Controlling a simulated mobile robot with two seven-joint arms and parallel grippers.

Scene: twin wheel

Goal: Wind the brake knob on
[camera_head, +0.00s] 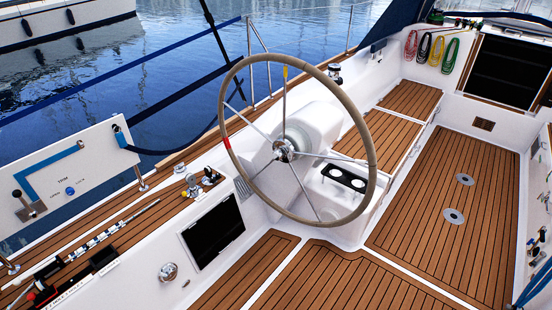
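A large steering wheel (369,142) with a tan rim and metal spokes stands upright in the middle of the view. A red band marks its rim at the left and a yellow mark shows near the top. A shiny metal hub piece (283,150) sits at the wheel's centre; I cannot tell whether it is the brake knob. Behind it is a white pedestal (318,118). Neither of my grippers is in view.
A dark screen (213,234) and a round metal fitting (168,272) are on the left side. A white trim panel (68,177) stands at far left. Teak deck (450,190) lies open to the right. Coiled ropes (437,50) hang at the back. Water (110,90) lies beyond the rail.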

